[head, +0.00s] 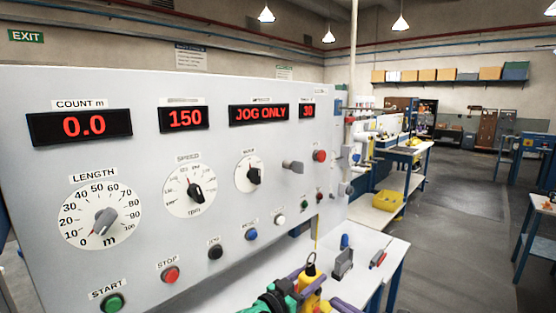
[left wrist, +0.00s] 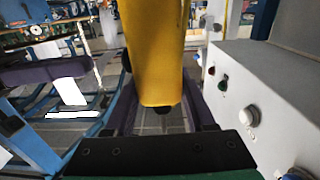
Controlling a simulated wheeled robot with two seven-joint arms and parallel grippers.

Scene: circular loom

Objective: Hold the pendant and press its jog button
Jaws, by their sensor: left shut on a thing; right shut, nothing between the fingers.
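The yellow pendant (head: 312,291) is at the bottom edge of the head view, with a dark ring at its top. In the left wrist view its yellow body (left wrist: 152,55) hangs between two purple fingers. My left gripper (head: 300,280), green and purple, is shut on it. I cannot make out the pendant's jog button in either view. A purple finger (head: 346,305) just right of the pendant appears to belong to my right gripper, which is shut and empty; most of it is cut off by the frame edge. I cannot tell whether it touches the pendant.
A large grey control panel (head: 140,215) with dials, displays and buttons fills the left; one display (head: 259,113) reads JOG ONLY. A white table (head: 385,243) behind the pendant carries a grey block (head: 343,263) and a red-handled tool (head: 378,258). Open floor (head: 455,230) lies to the right.

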